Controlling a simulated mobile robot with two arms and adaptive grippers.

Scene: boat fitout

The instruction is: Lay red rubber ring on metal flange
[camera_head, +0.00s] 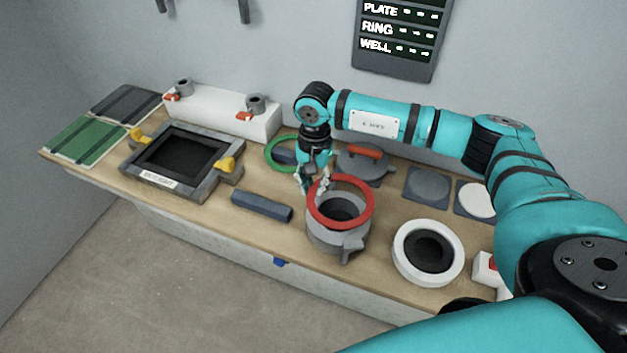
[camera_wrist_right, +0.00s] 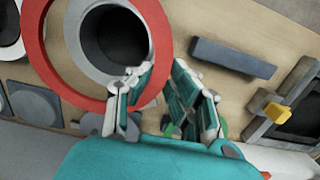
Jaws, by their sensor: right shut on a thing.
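The red rubber ring (camera_head: 367,208) is over the grey metal flange (camera_head: 325,238) in the head view, looking slightly off-centre; I cannot tell whether they touch. My right gripper (camera_head: 314,188) is shut on the ring's left rim. In the right wrist view the ring (camera_wrist_right: 38,50) surrounds the flange's pale top (camera_wrist_right: 72,32) and dark bore, and its edge runs to my right gripper's fingers (camera_wrist_right: 155,92). My left gripper is not in view.
A dark blue bar (camera_head: 262,206) lies left of the flange. A white ring-shaped part (camera_head: 402,258) stands to its right. Behind are a green ring (camera_head: 268,159) and a red-handled grey lid (camera_head: 362,168). A dark frame with yellow clamps (camera_head: 199,190) sits further left.

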